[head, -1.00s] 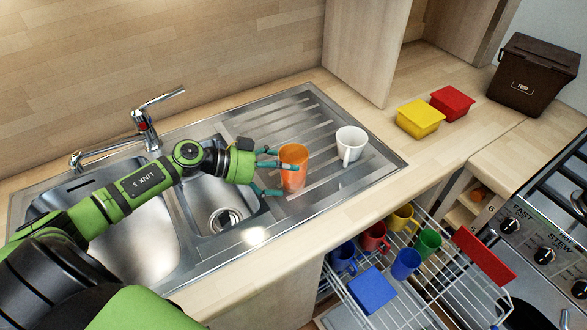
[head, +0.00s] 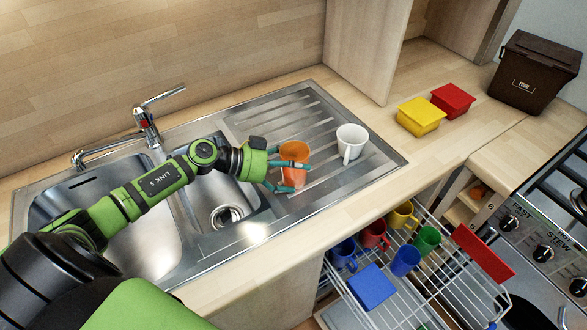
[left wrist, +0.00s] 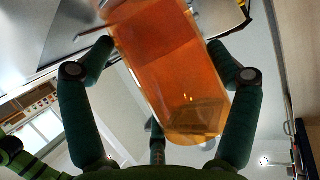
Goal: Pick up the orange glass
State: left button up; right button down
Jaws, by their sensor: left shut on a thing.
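The orange glass (head: 294,152) stands at the left part of the ribbed steel draining board (head: 322,183), beside the sink bowl. My left gripper (head: 288,175) reaches it from the left and is shut on it, with fingers on both sides. In the left wrist view the orange glass (left wrist: 172,75) fills the space between the fingers of my left gripper (left wrist: 160,85). I cannot tell whether the base of the glass touches the board. My right gripper is not in view.
A white mug (head: 351,142) stands right of the glass. A tap (head: 146,128) rises behind the sink. Yellow (head: 420,116) and red (head: 453,100) boxes sit on the worktop. Below, an open wire rack (head: 440,285) holds several coloured mugs.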

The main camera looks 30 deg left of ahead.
aim_at(307, 160)
pick_arm(q)
jog(key=r, duration=0.4)
jog(key=shift+d+r, duration=0.4)
jog(key=d+r, duration=0.1)
jog(key=d, duration=0.2)
jog(key=s+d+r+p, duration=0.1)
jog(key=d+r, duration=0.1)
jog(key=d, duration=0.1)
jog(key=s+d+r+p, duration=0.1)
jog(key=d+r, duration=0.1)
jog(key=d, duration=0.1)
jog(key=shift+r, duration=0.25)
jog(key=shift+s+d+r+p, duration=0.2)
jog(key=shift+d+p, duration=0.1)
jog(key=shift+d, duration=0.15)
jog(key=shift+s+d+r+p, duration=0.1)
jog(key=shift+d+r+p, duration=0.15)
jog(key=shift+d, duration=0.15)
jog(key=shift+f, duration=0.1)
